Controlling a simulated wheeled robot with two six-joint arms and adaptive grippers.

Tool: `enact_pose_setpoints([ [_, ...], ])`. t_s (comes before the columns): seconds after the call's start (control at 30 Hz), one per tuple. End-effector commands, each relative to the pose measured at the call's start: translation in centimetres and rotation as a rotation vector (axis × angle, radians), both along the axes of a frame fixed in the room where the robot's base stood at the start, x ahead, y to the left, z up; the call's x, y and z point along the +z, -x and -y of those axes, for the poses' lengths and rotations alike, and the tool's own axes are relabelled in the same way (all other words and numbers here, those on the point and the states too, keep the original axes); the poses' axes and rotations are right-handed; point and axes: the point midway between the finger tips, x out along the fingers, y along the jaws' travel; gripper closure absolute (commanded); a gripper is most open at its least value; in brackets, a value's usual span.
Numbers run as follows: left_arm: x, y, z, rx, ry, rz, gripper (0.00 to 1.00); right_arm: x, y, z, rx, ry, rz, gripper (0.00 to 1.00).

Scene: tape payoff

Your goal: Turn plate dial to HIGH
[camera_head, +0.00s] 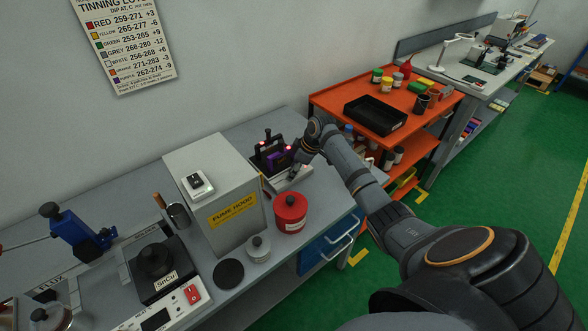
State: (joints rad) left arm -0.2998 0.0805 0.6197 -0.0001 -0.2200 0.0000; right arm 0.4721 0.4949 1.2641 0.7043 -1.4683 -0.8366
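A small silver plate-like unit (293,184) sits on the grey bench, right of the fume hood box. A black rack (268,150) with a purple part stands behind it. I cannot make out a dial or a HIGH mark there.
The fume hood box (235,208), red canister (291,212) and grey lidded pot (258,248) stand close by. An SnCu pot (155,262) with a red switch (192,293) is at lower left. An orange cart (420,147) with a black tray (376,115) stands right.

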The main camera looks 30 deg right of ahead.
Motion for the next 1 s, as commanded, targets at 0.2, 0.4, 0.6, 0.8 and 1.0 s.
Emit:
enact_pose_setpoints([
  [0.2, 0.0, 0.0, 0.0, 0.000, 0.000, 0.000, 0.33, 0.0, 0.0, 0.0, 0.000, 0.000, 0.000, 0.86],
  [0.4, 0.0, 0.0, 0.0, 0.000, 0.000, 0.000, 0.33, 0.0, 0.0, 0.0, 0.000, 0.000, 0.000, 1.00],
  [0.6, 0.6, 0.0, 0.0, 0.000, 0.000, 0.000, 0.33, 0.2, 0.1, 0.0, -0.022, 0.001, -0.002, 1.00],
  [0.8, 2.4, 0.0, 0.0, 0.000, 0.000, 0.000, 0.33, 0.5, 0.1, -0.1, -0.112, 0.000, -0.002, 1.00],
  [1.0, 5.0, 0.0, 0.0, 0.000, 0.000, 0.000, 0.33, 0.7, 0.1, -0.3, -0.272, -0.001, -0.002, 1.00],
])
